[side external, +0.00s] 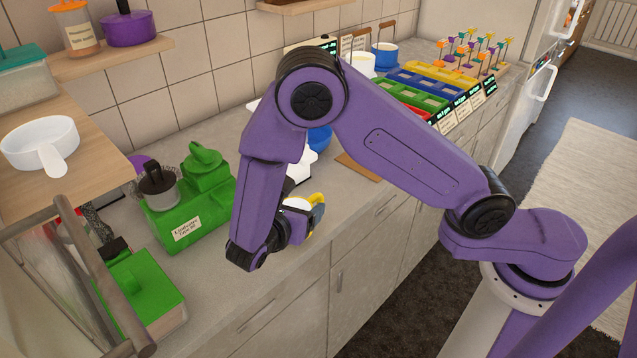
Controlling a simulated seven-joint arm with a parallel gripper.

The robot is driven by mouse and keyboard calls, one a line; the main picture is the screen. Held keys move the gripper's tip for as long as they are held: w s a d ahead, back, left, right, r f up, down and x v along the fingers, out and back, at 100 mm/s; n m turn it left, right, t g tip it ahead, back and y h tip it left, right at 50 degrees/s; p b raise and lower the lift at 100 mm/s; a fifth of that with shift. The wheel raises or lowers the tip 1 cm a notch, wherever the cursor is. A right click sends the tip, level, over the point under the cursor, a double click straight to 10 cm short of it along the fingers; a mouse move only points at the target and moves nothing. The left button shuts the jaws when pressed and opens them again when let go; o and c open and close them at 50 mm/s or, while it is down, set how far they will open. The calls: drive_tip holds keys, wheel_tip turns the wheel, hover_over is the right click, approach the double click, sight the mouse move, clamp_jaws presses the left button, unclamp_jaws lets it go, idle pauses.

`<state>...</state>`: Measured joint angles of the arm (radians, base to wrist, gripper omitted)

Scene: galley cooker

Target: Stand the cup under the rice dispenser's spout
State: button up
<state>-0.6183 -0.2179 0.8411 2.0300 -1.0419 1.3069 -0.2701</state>
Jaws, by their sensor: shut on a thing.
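My gripper (306,214) is low at the counter's front edge, mostly hidden behind my wrist. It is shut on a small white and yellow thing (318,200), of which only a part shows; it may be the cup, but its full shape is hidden. I cannot pick out the rice dispenser or its spout for certain. A white object (302,166) with a blue bowl-like part (320,138) stands behind my arm, largely covered by it.
A green labelled stand (187,221) with a grey pot is left of my gripper. A green-topped box (146,287) is at the front left. A wooden shelf (100,165) holds a white scoop (42,143). Coloured trays (425,88) fill the far counter.

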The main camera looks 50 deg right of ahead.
drive_tip(key=w+d, duration=0.1)
drive_tip(key=d, duration=0.3)
drive_tip(key=w+d, duration=0.1)
drive_tip(key=d, duration=0.1)
drive_tip(key=shift+w+d, duration=0.35)
drive_tip(key=shift+d, duration=0.05)
drive_tip(key=d, duration=0.1)
drive_tip(key=w+d, duration=0.1)
drive_tip(key=d, duration=0.2)
drive_tip(key=shift+w, duration=0.25)
drive_tip(key=shift+a+f, duration=0.3)
drive_tip(key=shift+f, duration=0.45)
drive_tip(key=shift+f, duration=0.15)
drive_tip(key=o, duration=0.8)
